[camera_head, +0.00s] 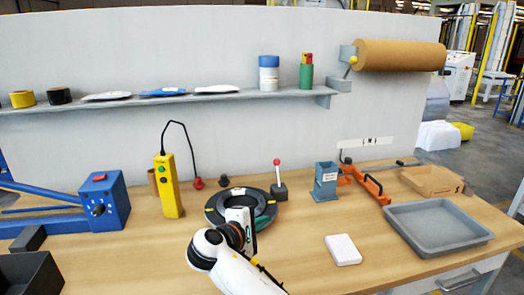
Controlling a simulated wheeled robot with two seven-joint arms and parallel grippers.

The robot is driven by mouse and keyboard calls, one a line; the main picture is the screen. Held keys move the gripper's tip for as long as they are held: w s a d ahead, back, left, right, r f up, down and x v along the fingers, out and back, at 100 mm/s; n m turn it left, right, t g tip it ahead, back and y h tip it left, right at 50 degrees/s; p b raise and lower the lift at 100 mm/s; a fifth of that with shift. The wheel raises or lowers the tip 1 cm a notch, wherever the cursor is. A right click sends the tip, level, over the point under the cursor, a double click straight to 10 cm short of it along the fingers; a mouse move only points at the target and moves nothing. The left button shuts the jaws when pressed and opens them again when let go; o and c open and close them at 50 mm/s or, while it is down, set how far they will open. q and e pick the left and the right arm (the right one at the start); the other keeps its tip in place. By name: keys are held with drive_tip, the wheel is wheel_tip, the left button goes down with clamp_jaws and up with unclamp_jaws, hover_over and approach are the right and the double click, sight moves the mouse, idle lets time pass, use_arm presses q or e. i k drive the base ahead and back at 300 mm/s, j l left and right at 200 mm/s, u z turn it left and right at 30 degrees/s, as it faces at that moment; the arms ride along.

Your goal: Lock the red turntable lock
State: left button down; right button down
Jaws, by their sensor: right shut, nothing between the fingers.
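A black ring-shaped turntable (265,213) with yellow marks lies on the bench, left of centre. Behind its right edge stands a lever with a red knob (277,162) on a dark base, upright or nearly so. A small red knob (198,183) sits behind the turntable's left side, near the end of a black cable. I cannot tell for certain which red part is the lock. My right gripper (240,213) is shut and empty over the front of the turntable, apart from both red knobs. It hides part of the ring. My left gripper is out of view.
A yellow control box (167,186) and a blue machine (104,202) stand to the left. A blue-grey holder (325,181), an orange tool (366,184) and a grey tray (438,254) are to the right. A white block (343,249) lies in front. The front middle is mostly clear.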

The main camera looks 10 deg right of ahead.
sight(276, 162)
drive_tip(key=i, duration=0.95)
